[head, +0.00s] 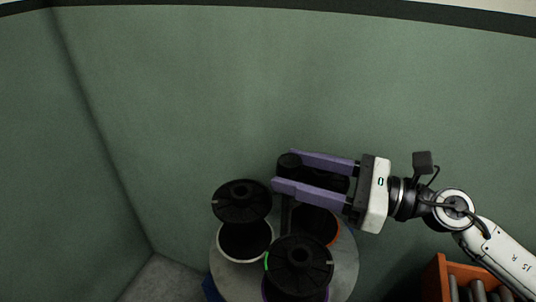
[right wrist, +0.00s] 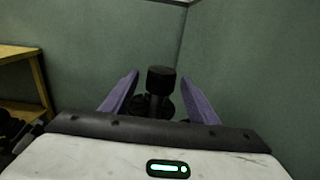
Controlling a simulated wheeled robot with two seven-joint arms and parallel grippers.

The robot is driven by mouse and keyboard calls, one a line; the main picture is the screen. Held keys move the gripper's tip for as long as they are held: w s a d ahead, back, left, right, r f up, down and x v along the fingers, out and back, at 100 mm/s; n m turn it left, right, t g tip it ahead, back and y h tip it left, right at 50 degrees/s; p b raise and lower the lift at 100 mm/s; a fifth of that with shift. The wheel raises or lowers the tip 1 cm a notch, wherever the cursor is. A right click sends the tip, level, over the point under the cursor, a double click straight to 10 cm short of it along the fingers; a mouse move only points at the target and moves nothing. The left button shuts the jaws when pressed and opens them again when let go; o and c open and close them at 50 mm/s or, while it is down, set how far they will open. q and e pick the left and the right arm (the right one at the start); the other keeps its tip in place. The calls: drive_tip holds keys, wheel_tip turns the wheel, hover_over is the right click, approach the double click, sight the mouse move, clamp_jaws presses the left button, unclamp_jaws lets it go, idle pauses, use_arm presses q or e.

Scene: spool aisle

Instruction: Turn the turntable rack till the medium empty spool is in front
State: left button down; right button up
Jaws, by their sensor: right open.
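The turntable rack is a round grey disc (head: 347,262) low in the head view. It carries several black spools: one at the left (head: 241,202) above a pale rim, one at the front (head: 299,262) with a green mark, and one with an orange rim (head: 334,236) at the right. I cannot tell which is the medium empty spool. A dark post with a black knob (head: 289,160) rises mid-rack. My right gripper (head: 284,171) is open, its purple fingers around the knob. In the right wrist view the knob (right wrist: 161,78) stands between the fingers, with gaps both sides. My left gripper is out of view.
Green walls (head: 170,110) close in behind and at the left. An orange crate (head: 436,279) with grey rolls stands at the lower right, below my right arm. A yellowish wooden shelf (right wrist: 22,75) shows at the left of the right wrist view.

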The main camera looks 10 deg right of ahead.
drive_tip(key=shift+p+x, duration=0.9)
drive_tip(key=shift+x, duration=1.9)
clamp_jaws()
